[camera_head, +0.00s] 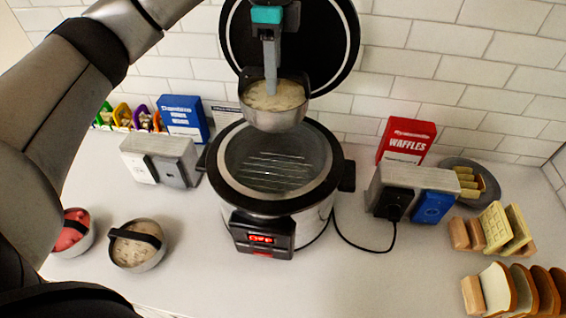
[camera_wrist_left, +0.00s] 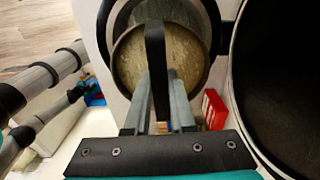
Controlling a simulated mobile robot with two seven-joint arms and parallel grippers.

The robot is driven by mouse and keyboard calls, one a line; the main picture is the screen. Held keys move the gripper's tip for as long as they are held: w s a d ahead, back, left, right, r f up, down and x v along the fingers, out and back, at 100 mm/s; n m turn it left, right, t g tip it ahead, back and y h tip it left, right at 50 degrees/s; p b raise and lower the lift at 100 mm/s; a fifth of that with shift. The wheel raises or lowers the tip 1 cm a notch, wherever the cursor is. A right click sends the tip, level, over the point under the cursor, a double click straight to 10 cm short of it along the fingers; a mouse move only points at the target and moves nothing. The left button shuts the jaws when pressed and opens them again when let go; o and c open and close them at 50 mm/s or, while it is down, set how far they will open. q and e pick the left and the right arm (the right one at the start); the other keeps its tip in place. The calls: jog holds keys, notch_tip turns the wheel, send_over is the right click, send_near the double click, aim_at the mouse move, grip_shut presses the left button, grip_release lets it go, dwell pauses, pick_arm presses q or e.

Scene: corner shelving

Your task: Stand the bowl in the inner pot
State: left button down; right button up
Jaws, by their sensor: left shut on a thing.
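My left gripper (camera_head: 271,88) is shut on the dark strap handle (camera_wrist_left: 155,62) of a metal bowl (camera_head: 274,118) with pale, grainy contents. The bowl hangs roughly level above the cooker, over the back of its opening in the head view. The inner pot (camera_head: 240,150) is open, with a wire rack or bright lines at its bottom. In the left wrist view the bowl (camera_wrist_left: 190,85) covers much of the pot's opening (camera_wrist_left: 203,12). The right gripper cannot be made out.
The open black lid (camera_head: 335,50) stands behind the bowl. Toasters stand left (camera_head: 160,160) and right (camera_head: 412,190) of the cooker (camera_head: 320,222). Another strapped bowl (camera_head: 137,258) and a bowl with red contents (camera_head: 72,245) are front left. A waffle box (camera_head: 406,141) and bread racks are right.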

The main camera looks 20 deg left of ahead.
aim_at(273, 111)
pick_arm(q)
notch_tip(273, 111, down, 20)
jog(key=shift+s+r, duration=0.1)
jog(key=shift+r, duration=0.1)
dwell(0.4)
jog(key=c, duration=0.8)
grip_release()
jog(key=shift+f, duration=0.15)
jog(key=shift+o, duration=0.2)
notch_tip(273, 111, up, 12)
jog(key=shift+r+b, duration=0.15)
jog(key=shift+b, duration=0.15)
